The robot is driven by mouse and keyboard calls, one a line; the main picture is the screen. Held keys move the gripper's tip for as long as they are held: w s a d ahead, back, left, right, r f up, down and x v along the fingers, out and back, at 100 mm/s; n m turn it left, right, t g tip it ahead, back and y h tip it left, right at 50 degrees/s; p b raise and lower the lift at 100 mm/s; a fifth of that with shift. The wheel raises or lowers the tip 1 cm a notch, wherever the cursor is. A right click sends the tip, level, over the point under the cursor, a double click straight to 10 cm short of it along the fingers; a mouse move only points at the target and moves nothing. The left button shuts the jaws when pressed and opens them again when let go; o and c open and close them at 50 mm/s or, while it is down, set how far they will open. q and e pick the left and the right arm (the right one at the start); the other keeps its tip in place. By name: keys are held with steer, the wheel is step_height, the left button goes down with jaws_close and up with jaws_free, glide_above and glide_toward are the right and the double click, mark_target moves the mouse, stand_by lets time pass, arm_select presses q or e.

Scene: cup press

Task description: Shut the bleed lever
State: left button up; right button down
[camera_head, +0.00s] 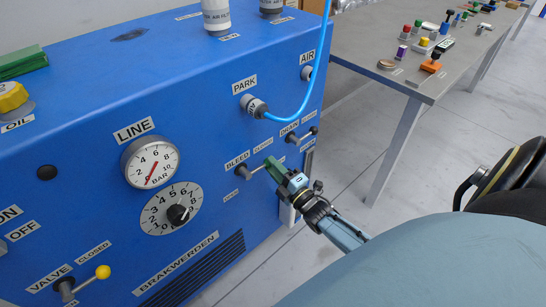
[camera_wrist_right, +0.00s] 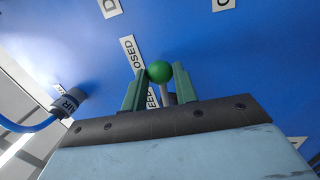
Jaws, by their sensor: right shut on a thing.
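The bleed lever (camera_head: 243,171) is on the front of the blue machine, under the BLEED label (camera_head: 237,160). Its rod points right and slightly up from the pivot, below the CLOSED label (camera_head: 263,143). My right gripper (camera_head: 272,166) is at the rod's outer end and hides the knob in the head view. In the right wrist view, the green ball knob (camera_wrist_right: 159,71) sits between the two green fingers of my right gripper (camera_wrist_right: 157,85), which are shut on it. My left gripper is not in view.
The drain lever (camera_head: 292,138) sits just up and right of my right gripper. A blue air hose (camera_head: 303,108) hangs from the PARK port (camera_head: 254,106). A gauge (camera_head: 151,162), a dial (camera_head: 171,209) and a yellow-knobbed valve lever (camera_head: 103,272) are left. A grey table (camera_head: 385,45) stands behind.

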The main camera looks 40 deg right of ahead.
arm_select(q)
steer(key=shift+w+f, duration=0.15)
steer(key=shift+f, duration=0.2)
arm_select(e)
steer(key=shift+r+n, duration=0.25)
steer(key=shift+n, duration=0.15)
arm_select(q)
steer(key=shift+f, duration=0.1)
arm_select(e)
steer(key=c, duration=1.1)
jaws_free()
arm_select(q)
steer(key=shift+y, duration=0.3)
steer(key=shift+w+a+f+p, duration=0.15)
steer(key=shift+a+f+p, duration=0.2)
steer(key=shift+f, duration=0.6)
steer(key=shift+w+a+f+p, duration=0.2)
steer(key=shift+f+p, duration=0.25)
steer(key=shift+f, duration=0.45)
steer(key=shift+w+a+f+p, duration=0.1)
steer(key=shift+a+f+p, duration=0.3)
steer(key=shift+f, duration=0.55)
arm_select(e)
steer(key=s+f, duration=0.2)
steer(key=s, duration=1.1)
steer(key=shift+d+f, duration=0.25)
steer(key=shift+d, duration=0.15)
steer(key=shift+s, duration=0.1)
